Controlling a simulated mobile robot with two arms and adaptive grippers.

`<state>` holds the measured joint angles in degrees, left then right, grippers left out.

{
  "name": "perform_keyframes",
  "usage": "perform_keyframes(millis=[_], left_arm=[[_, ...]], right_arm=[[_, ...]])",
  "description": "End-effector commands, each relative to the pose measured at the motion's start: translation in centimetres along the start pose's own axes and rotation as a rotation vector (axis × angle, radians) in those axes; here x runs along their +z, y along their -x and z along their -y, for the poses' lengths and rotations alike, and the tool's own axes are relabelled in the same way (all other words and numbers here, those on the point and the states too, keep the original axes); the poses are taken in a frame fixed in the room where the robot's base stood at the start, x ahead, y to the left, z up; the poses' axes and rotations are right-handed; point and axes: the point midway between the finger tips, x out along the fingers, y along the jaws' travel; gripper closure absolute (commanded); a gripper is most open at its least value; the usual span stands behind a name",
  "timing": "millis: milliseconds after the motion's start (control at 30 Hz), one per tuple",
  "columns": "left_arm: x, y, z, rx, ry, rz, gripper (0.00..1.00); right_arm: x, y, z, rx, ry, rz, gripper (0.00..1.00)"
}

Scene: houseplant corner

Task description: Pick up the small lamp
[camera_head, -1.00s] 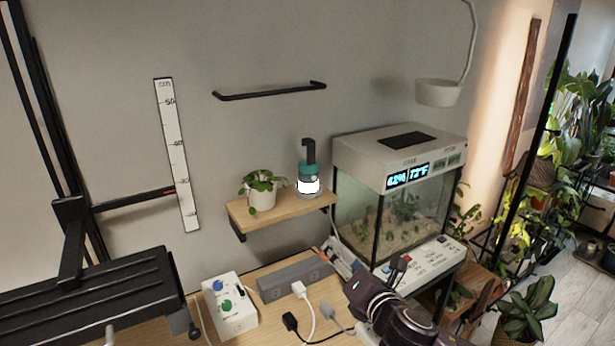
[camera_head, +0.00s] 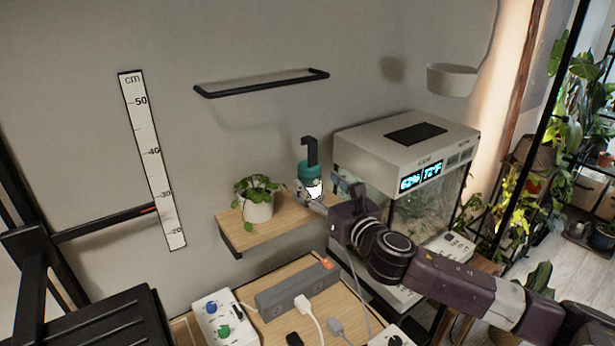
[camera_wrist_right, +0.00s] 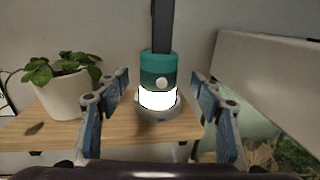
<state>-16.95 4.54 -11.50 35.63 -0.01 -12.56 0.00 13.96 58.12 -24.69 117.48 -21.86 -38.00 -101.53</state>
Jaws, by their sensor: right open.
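The small lamp (camera_head: 311,178) stands upright on the wooden wall shelf (camera_head: 262,228). It has a teal body, a glowing white band, a grey base and a black hook-shaped top. In the right wrist view the lamp (camera_wrist_right: 159,80) is centred between the two blue-padded fingers of my right gripper (camera_wrist_right: 160,108). The fingers are spread apart, with a gap on each side of the lamp. In the head view my right gripper (camera_head: 326,196) is at the shelf's right end, partly overlapping the lamp's lower part. My left gripper does not show.
A potted plant (camera_head: 258,205) stands left of the lamp on the same shelf. A terrarium (camera_head: 405,140) with a white lid is close on the right. A black rail (camera_head: 262,87) is on the wall above. Power strip (camera_head: 298,288) and cables lie below.

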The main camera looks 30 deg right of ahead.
Motion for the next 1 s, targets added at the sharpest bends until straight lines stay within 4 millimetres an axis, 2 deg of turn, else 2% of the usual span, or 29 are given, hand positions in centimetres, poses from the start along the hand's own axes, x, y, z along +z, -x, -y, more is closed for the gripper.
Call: perform_keyframes(millis=[100,200,333,467,600,767,1000], left_arm=[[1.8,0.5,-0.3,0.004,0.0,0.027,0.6],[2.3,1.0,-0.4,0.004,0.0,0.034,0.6],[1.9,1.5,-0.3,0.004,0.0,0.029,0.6],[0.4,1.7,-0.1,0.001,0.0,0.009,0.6],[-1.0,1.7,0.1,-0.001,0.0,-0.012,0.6],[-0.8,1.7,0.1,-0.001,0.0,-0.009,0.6],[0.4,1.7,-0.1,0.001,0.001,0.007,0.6]], right_arm=[[-0.2,-1.0,0.0,-0.001,-0.005,0.0,0.4],[-0.7,-2.3,-0.1,-0.001,-0.005,-0.001,0.4],[-1.1,-4.0,-0.1,-0.002,-0.004,0.0,0.4],[-1.2,-5.1,-0.1,0.0,-0.004,0.0,0.4],[-1.3,-5.4,-0.2,0.001,-0.002,-0.001,0.4],[-1.4,-5.4,-0.2,0.001,-0.002,-0.001,0.4],[-1.4,-5.4,-0.1,0.0,-0.002,-0.001,0.66]])
